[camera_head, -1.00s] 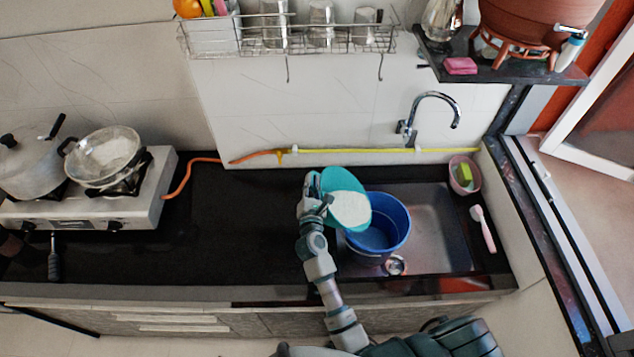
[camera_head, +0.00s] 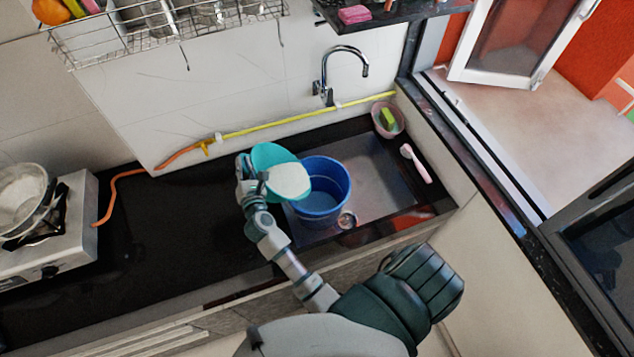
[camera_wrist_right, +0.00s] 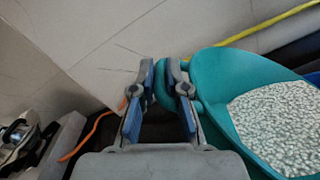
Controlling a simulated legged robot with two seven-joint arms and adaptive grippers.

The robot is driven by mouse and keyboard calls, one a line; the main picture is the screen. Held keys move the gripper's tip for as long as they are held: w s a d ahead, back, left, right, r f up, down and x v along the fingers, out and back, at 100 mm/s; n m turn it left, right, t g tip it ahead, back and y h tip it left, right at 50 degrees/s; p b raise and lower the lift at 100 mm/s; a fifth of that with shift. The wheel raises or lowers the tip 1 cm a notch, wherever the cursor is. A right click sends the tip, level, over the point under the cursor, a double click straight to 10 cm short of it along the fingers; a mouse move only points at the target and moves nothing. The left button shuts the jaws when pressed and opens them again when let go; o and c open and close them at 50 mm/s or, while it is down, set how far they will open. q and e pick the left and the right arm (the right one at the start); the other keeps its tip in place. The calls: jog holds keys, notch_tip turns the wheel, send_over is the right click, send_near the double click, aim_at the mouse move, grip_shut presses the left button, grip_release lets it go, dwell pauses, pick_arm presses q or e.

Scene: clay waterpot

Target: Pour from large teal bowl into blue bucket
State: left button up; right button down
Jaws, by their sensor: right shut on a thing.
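The large teal bowl (camera_head: 271,155) holds white grainy contents and is tilted beside the blue bucket, partly over its left rim. In the right wrist view the bowl (camera_wrist_right: 215,68) fills the right side, with the white grains (camera_wrist_right: 275,125) inside it. My right gripper (camera_head: 245,172) is shut on the bowl's left edge; its two fingers (camera_wrist_right: 166,85) also show in the wrist view. The blue bucket (camera_head: 335,180) stands upright in the sink, and its visible inside is blue. No falling grains show. My left gripper is not in view.
The sink (camera_head: 385,180) has a faucet (camera_head: 340,65) behind it. A pink bowl with a sponge (camera_head: 388,118) and a pink brush (camera_head: 415,163) lie to the right. A small metal cup (camera_head: 347,219) is by the bucket. A stove with a pan (camera_head: 22,198) is at left. The counter between is clear.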

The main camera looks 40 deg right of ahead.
jog(key=shift+a, duration=0.2)
jog(key=shift+d+r, duration=0.1)
jog(key=shift+s+d+r+p, duration=0.15)
jog(key=shift+d+p, duration=0.25)
jog(key=shift+d, duration=0.4)
jog(key=shift+s+d+r+m+p, duration=0.2)
jog(key=shift+d+r+m+p, duration=0.15)
jog(key=shift+d+m+p, duration=0.2)
jog(key=shift+a, duration=0.25)
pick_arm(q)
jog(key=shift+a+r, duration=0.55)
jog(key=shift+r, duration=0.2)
pick_arm(e)
jog(key=shift+d, duration=0.1)
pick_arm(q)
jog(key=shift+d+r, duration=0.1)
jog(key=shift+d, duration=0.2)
pick_arm(e)
jog(key=shift+d, duration=0.25)
